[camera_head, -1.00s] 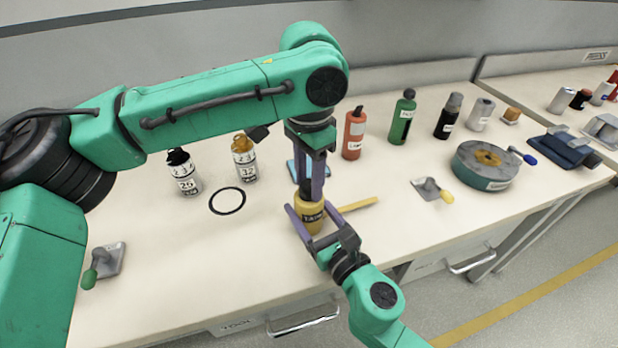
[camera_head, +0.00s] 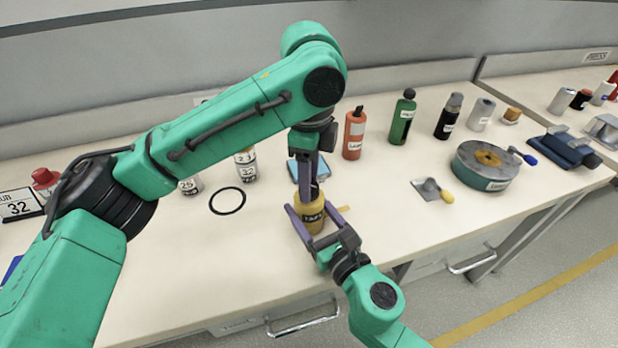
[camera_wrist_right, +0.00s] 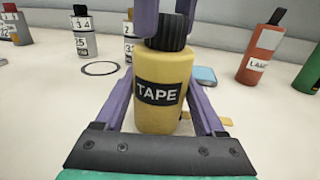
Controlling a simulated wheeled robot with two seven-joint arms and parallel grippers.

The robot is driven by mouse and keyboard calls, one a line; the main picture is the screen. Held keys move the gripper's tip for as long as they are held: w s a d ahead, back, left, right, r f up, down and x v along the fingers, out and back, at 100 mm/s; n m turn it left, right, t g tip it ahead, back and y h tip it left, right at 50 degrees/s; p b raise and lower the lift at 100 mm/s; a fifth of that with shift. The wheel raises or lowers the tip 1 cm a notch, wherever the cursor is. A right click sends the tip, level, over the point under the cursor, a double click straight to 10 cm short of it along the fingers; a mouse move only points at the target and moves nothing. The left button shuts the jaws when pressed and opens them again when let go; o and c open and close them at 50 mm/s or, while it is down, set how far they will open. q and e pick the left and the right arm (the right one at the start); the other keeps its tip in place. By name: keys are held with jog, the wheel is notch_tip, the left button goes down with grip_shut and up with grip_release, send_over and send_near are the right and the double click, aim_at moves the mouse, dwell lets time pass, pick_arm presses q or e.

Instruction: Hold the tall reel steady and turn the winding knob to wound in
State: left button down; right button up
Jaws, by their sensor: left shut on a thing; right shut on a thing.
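The tall reel is a yellow upright body (camera_head: 310,222) labelled TAPE, standing on the bench; it also shows in the right wrist view (camera_wrist_right: 163,112). Its black ribbed winding knob (camera_wrist_right: 167,31) sits on top. My left gripper (camera_head: 309,186) comes down from above and is shut on the knob, with its fingers on both sides in the right wrist view. My right gripper (camera_head: 310,214) reaches in from the front and is shut around the reel's body. In the head view the knob is mostly hidden by the left fingers. I cannot read any mark for wound in.
Behind stand an orange bottle (camera_head: 354,134), a green bottle (camera_head: 403,121) and a black bottle (camera_head: 448,117). A black ring (camera_head: 227,201) lies left of the reel. A metal plate with a yellow handle (camera_head: 432,190) and a round grey drum (camera_head: 485,166) are right. The front-left bench is clear.

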pick_arm(q)
jog(key=m, duration=0.4)
jog(key=shift+m, duration=0.3)
jog(key=m, duration=0.4)
dwell(0.4)
jog(key=shift+c, duration=2)
grip_release()
notch_tip(320, 180, up, 12)
